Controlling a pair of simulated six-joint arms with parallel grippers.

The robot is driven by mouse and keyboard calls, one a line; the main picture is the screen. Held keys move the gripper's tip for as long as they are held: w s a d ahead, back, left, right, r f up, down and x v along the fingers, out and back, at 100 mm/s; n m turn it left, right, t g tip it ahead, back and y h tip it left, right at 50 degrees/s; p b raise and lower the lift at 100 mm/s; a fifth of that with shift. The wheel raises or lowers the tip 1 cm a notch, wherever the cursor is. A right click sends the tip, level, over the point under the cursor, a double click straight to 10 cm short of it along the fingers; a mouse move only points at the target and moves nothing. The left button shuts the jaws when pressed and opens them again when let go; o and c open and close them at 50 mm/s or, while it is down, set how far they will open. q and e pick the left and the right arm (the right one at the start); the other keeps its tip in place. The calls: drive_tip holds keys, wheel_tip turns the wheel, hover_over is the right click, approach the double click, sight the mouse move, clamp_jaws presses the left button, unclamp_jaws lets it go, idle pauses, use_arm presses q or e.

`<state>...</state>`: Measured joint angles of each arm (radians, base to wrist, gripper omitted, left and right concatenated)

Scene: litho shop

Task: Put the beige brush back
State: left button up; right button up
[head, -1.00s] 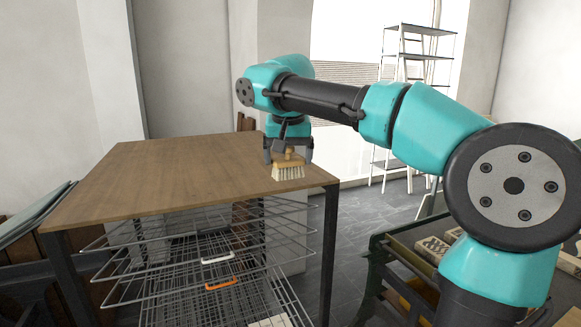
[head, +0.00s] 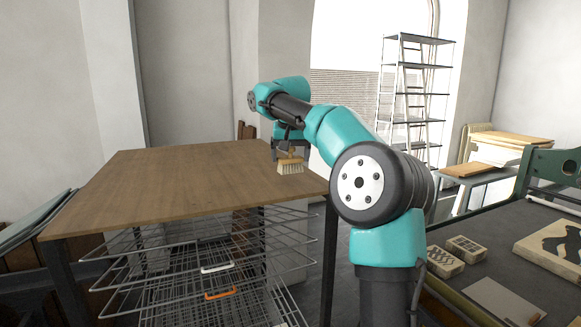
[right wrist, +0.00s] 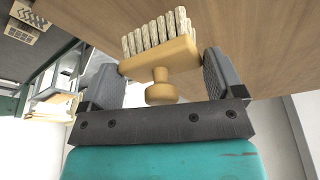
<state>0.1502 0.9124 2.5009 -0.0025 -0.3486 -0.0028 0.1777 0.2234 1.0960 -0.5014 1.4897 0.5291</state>
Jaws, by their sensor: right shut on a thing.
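The beige brush (head: 290,166) has a tan wooden body with a knob and pale bristles. My right gripper (head: 290,151) is shut on it, near the right edge of the wooden table top (head: 180,180). The bristles point down toward the table in the head view; I cannot tell whether they touch it. In the right wrist view the brush (right wrist: 160,55) sits between the two dark fingers of the right gripper (right wrist: 163,80), its knob toward the palm. My left gripper is not in view.
A wire drying rack (head: 200,262) with white and orange handles stands under the table top. At right, a press bed (head: 500,255) carries carved blocks (head: 466,248) and a printing stone (head: 555,245). A metal shelf (head: 412,95) stands behind. The table top's left is clear.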

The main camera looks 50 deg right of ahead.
sight(291, 158)
drive_tip(key=shift+f, duration=1.75)
drive_tip(key=o, duration=0.6)
drive_tip(key=shift+f, duration=0.15)
drive_tip(key=v, duration=1.2)
